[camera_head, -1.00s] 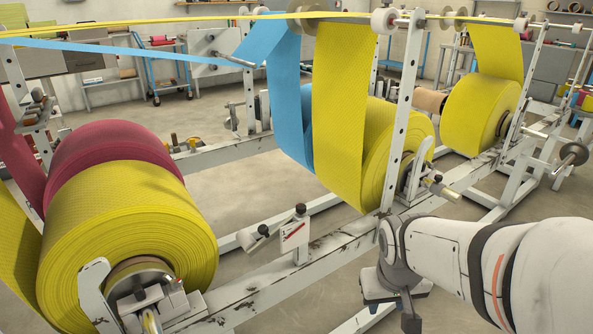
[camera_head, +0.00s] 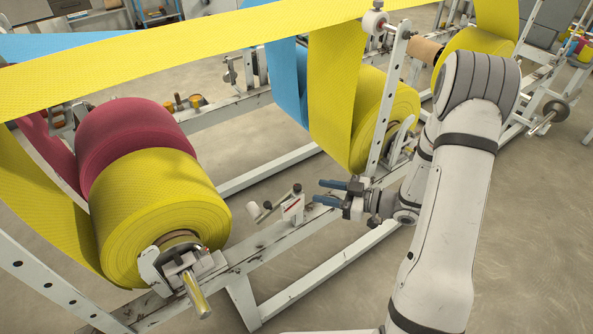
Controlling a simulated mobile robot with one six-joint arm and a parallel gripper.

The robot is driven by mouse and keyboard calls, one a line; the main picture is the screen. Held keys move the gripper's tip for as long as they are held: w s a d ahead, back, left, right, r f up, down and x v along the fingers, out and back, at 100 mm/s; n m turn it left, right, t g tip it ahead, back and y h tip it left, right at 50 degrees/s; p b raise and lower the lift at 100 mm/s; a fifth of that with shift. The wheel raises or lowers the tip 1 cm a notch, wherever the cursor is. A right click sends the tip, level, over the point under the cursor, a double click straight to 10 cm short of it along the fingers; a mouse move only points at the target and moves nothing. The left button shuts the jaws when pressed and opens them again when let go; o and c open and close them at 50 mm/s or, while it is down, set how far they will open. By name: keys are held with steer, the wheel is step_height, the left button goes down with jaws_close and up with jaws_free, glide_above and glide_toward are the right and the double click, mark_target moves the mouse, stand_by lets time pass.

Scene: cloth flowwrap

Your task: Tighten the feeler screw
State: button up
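The feeler is a small white bracket (camera_head: 292,208) with a red mark, standing on the white frame rail between the big rolls. A pale roller (camera_head: 253,210) sits on its left arm. A small black knob (camera_head: 297,188) on top looks like the feeler screw. My gripper (camera_head: 319,192) points left, just right of the bracket and knob. Its two blue fingers are apart, with nothing visible between them. In this view it appears close to the knob but not around it; the exact gap in depth cannot be told.
A large yellow roll (camera_head: 165,215) with a red roll (camera_head: 130,132) behind stands left of the feeler. Another yellow roll (camera_head: 385,115) stands behind my gripper, beside a white perforated post (camera_head: 387,100). A yellow web (camera_head: 170,52) crosses overhead. Floor in front is clear.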

mark_target(297, 186)
steer(key=shift+w+a+r+g+y, duration=0.15)
steer(key=shift+a+r+y, duration=0.2)
steer(key=shift+a, duration=0.95)
steer(key=shift+s+a+r+g+y, duration=0.1)
steer(key=shift+a+r+g+y, duration=0.15)
steer(key=shift+a, duration=1)
steer(key=shift+w+a+r+g+y, duration=0.1)
steer(key=shift+a+r+y, duration=0.25)
steer(key=shift+a, duration=0.95)
steer(key=shift+f, duration=0.1)
steer(key=shift+c, duration=0.6)
jaws_close()
